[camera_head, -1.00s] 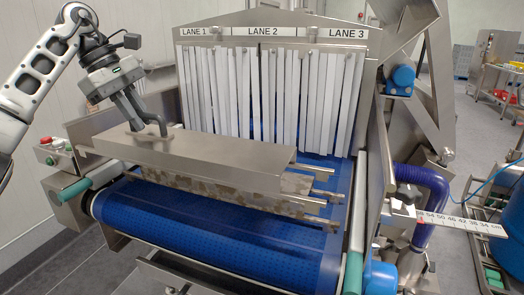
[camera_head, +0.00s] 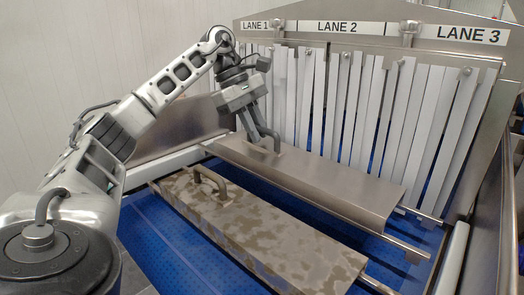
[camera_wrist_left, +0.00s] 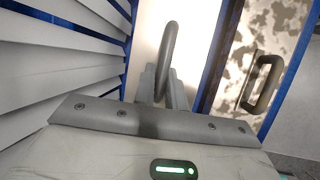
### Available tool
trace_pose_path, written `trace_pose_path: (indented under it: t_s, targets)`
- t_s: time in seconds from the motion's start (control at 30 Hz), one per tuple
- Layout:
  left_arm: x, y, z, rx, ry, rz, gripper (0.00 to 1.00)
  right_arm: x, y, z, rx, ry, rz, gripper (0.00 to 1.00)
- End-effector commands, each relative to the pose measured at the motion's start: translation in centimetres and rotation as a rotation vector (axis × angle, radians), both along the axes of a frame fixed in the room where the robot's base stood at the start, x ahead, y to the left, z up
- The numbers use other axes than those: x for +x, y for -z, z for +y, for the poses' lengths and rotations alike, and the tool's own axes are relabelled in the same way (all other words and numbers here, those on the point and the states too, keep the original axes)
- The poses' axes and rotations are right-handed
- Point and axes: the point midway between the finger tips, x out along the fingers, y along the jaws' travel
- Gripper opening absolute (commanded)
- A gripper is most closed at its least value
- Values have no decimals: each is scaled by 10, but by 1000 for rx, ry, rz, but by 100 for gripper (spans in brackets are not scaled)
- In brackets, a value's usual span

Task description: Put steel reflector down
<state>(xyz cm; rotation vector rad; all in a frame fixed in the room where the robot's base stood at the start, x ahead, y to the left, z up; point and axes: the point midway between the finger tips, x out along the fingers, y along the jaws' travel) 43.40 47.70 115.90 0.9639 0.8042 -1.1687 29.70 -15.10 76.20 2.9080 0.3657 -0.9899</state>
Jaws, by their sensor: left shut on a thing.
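The clean steel reflector (camera_head: 320,178) is a long bent sheet lying level just in front of the strip curtain. My left gripper (camera_head: 262,137) is shut on its bar handle near the left end. In the left wrist view the handle (camera_wrist_left: 169,48) stands between the fingers (camera_wrist_left: 163,88), over the bright sheet (camera_wrist_left: 147,42). A second reflector (camera_head: 275,240), blotched with brown stains, lies parallel in front of it, its own handle (camera_head: 209,183) free. Steel rods show at the reflectors' right ends; I cannot tell whether the clean one touches its rods. My right gripper is not in view.
White curtain strips (camera_head: 375,110) hang close behind the clean reflector, under the lane sign (camera_head: 337,27). The blue belt (camera_head: 165,240) runs beneath both. A steel side wall (camera_head: 500,190) rises at the right. A narrow gap separates the reflectors.

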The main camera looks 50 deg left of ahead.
Motion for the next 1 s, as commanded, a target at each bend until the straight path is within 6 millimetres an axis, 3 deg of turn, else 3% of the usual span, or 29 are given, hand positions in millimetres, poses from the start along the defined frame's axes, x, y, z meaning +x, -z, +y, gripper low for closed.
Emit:
trace_pose_path:
  t_s: [0.3,0.67,0.7,0.77,1.0]
  targets:
    - [0,36,0,-1,-1,-2,0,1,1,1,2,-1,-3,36]
    - [0,40,0,-3,0,-4,0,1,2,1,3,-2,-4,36]
    - [0,41,0,0,0,0,18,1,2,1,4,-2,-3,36]
    - [0,41,0,0,0,0,34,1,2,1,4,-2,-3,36]
    - [0,41,0,0,0,0,34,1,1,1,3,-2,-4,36]
